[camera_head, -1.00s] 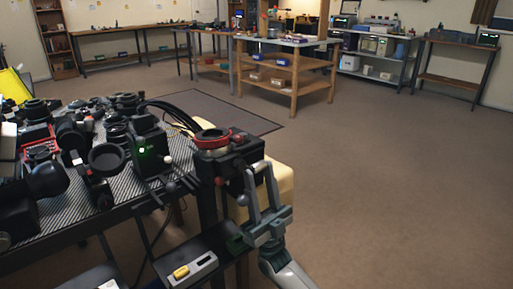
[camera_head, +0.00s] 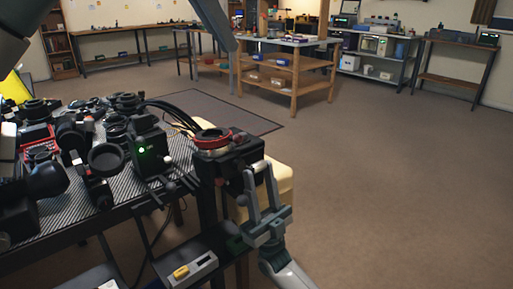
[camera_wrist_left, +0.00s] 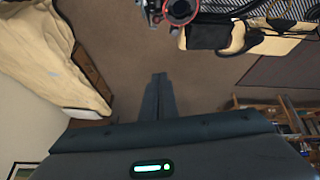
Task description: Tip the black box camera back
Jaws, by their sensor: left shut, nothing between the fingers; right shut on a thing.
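The black box camera (camera_head: 228,170) has a red ring on its top and stands at the right end of the bench in the head view. My right gripper (camera_head: 258,172) is shut on the right side of the black box camera, with its fingertips partly hidden against it. My left gripper (camera_head: 233,44) is high in the head view, above and apart from the camera. In the left wrist view its fingers (camera_wrist_left: 159,78) are together and empty over the floor. There the red-ringed camera (camera_wrist_left: 181,10) is cut off at the top edge.
The bench (camera_head: 110,212) to the left is crowded with lenses and camera parts. The floor to the right is clear.

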